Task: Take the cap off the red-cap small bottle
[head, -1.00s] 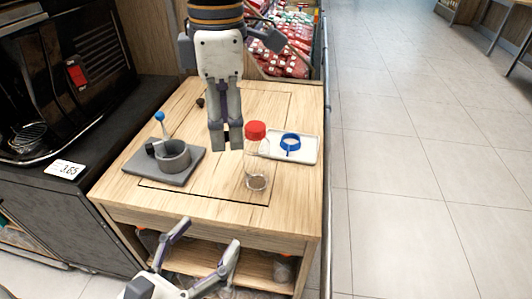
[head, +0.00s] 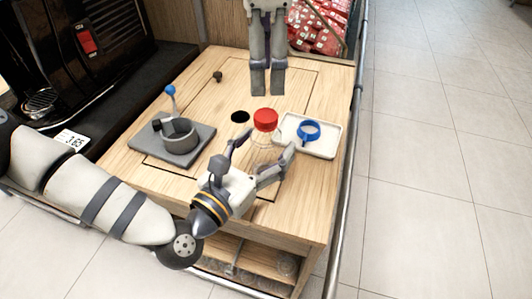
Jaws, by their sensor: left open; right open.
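A small clear bottle (head: 262,154) with a red cap (head: 265,119) stands upright on the wooden table, right of its middle. The cap is on the bottle. My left gripper (head: 262,144) is open, with its fingers spread on either side of the bottle below the cap. I cannot tell whether they touch it. The lower part of the bottle is partly hidden by this gripper. My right gripper (head: 267,92) points down beyond the bottle, open and empty, with its fingers looking close together from this angle.
A white tray (head: 325,149) with a blue ring (head: 308,130) lies right of the bottle. A grey tamping station (head: 178,138) with a blue-knobbed handle (head: 169,92) stands at left. A black hole (head: 240,117) and a small dark knob (head: 217,76) are on the tabletop (head: 200,100). A black machine (head: 90,50) stands further left.

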